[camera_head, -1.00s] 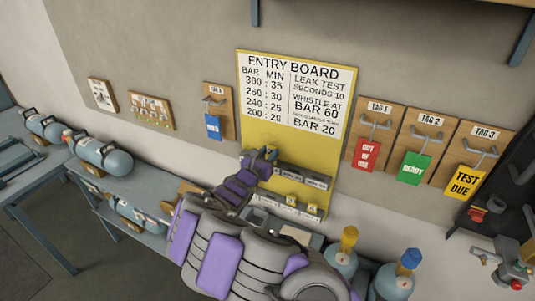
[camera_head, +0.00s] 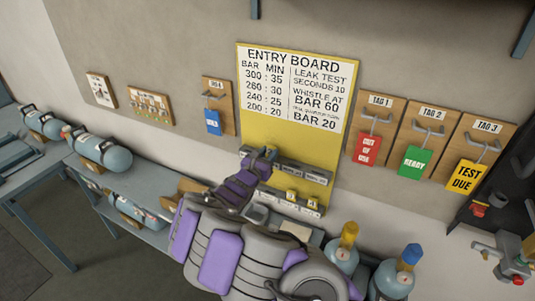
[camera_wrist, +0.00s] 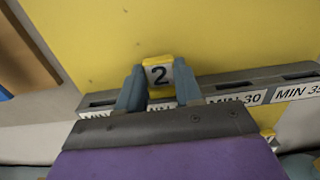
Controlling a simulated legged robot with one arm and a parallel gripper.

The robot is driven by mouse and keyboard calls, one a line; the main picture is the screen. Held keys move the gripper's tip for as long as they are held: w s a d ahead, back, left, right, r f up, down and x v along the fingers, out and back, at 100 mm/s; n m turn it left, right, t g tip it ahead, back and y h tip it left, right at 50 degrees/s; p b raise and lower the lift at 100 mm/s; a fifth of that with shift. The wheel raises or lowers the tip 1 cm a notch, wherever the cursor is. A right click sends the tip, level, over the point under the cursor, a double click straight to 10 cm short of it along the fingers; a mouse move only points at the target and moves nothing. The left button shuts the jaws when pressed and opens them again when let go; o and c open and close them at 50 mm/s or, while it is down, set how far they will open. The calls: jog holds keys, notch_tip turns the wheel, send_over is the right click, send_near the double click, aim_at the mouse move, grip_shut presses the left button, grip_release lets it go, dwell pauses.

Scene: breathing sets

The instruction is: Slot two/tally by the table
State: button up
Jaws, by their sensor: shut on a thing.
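A small yellow tally marked 2 (camera_wrist: 160,73) is between the two fingers of my gripper (camera_wrist: 160,92) in the wrist view, upright against the yellow board (camera_wrist: 230,45). My gripper is shut on it. It is at the grey slotted rail (camera_wrist: 235,88), over its left part, whose label is partly covered by my fingers. Whether the tally's lower edge is inside a slot is hidden. In the head view my gripper (camera_head: 268,153) is at the left part of the upper rail (camera_head: 313,178), below the Entry Board (camera_head: 293,85).
A lower rail (camera_head: 305,210) holds other yellow tallies (camera_head: 291,195). Hanging tags, red (camera_head: 368,149), green (camera_head: 415,161) and yellow (camera_head: 466,176), are on the right wall. Cylinders with yellow (camera_head: 349,232) and blue (camera_head: 410,254) tops stand below right. A bench with cylinders (camera_head: 103,153) is left.

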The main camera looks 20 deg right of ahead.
jog(key=shift+f, duration=0.15)
jog(key=o, duration=1.2)
jog(key=v, duration=1.7)
jog(key=shift+a, duration=0.25)
jog(key=shift+s, duration=0.1)
